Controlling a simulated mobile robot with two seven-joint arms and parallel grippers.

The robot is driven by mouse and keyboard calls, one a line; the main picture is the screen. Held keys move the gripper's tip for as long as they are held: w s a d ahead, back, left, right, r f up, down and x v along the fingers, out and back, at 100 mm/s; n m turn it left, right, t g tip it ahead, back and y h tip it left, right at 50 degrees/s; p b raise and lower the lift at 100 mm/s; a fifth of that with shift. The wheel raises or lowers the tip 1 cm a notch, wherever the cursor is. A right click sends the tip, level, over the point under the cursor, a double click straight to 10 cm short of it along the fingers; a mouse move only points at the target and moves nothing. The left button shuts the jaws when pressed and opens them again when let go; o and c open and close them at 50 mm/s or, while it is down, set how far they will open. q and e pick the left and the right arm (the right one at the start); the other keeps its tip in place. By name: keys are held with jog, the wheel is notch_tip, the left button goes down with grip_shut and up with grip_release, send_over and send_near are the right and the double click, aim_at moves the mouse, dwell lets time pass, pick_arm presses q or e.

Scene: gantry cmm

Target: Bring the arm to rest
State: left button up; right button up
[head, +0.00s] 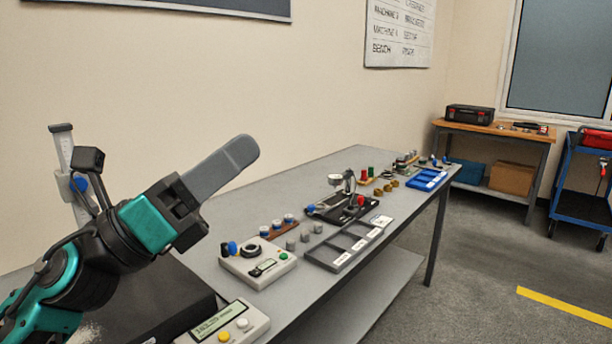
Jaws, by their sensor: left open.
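My left arm comes in from the lower left, teal and black. Its left gripper (222,168) is raised above the left part of the grey bench (330,173), with its grey finger pointing up and to the right. Only one finger shows clearly; the other is hidden behind or in line with it. The gripper is open and nothing shows between its fingers. It looks clear of the things on the bench. My right gripper is not in view.
A black slab (165,300), a display box (228,325), a control box (257,264) and a grey sorting tray (343,246) stand on the bench. A gauge stand (340,205) and a blue tray (428,180) lie farther back.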

pick_arm(q)
jog(key=w+a+f+n+t+y, duration=0.1)
jog(key=a+f+n+t+y, duration=0.25)
jog(key=f+n+y, duration=0.55)
jog(key=w+a+f+n+t+y, duration=0.2)
jog(key=a+f+n+y, duration=0.25)
jog(key=n, duration=0.85)
jog(key=w+a+f+n+t+y, duration=0.1)
jog(key=a+f+n+t+y, duration=0.3)
jog(key=n+y, duration=0.5)
jog(key=s+a+f+n+g, duration=0.1)
jog(key=s+f+n+g, duration=0.35)
jog(key=f, duration=0.35)
jog(key=s+a+f+n+g, duration=0.1)
jog(key=s+f+n+g, duration=0.35)
jog(key=f, duration=0.35)
jog(key=s+d+f+n+g+h, duration=0.1)
jog(key=s+f+n+g, duration=0.1)
jog(key=s+f+g, duration=0.4)
jog(key=s+d+f+n+g, duration=0.1)
jog(key=s+f+g, duration=0.15)
jog(key=s, duration=0.55)
jog(key=w+d+f+t+h, duration=0.1)
jog(key=w+d+f+t, duration=0.1)
jog(key=w+f+t, duration=0.5)
notch_tip(320, 180, down, 2)
jog(key=shift+w+d+f+t+h, duration=0.15)
jog(key=shift+w+f+t+h, duration=0.15)
jog(key=shift+t, duration=0.3)
jog(key=shift+r, duration=0.1)
